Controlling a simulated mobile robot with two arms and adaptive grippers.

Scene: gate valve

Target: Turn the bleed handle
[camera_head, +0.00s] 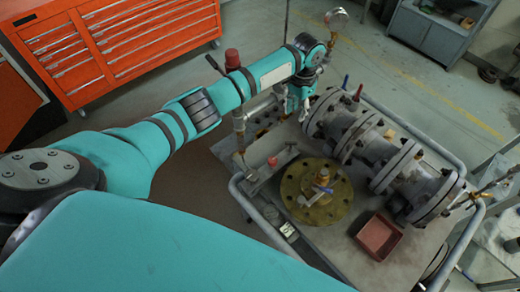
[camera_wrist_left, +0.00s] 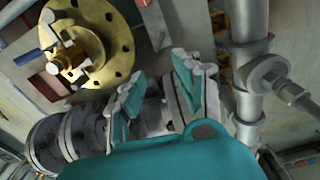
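A brass flange (camera_head: 290,185) with bolt holes lies on the cart top, with a small fitting and a pale lever handle (camera_head: 312,200) on it. In the left wrist view the brass flange (camera_wrist_left: 100,70) is at upper left, and a blue lever (camera_wrist_left: 26,57) shows at its left side. I cannot tell for sure which lever is the bleed handle. My left gripper (camera_head: 302,103) is behind the flange, by the left end of the grey flanged valve body (camera_head: 365,140). In the wrist view its two fingers (camera_wrist_left: 158,85) are apart with nothing clearly held between them. My right gripper is not in view.
A red tray (camera_head: 377,237) sits on the cart right of the flange. Vertical piping (camera_wrist_left: 247,80) stands close to the right of my left gripper. A pressure gauge (camera_head: 336,17) rises behind it. A cart rail (camera_head: 455,160) borders the right side. An orange tool cabinet (camera_head: 120,45) is at upper left.

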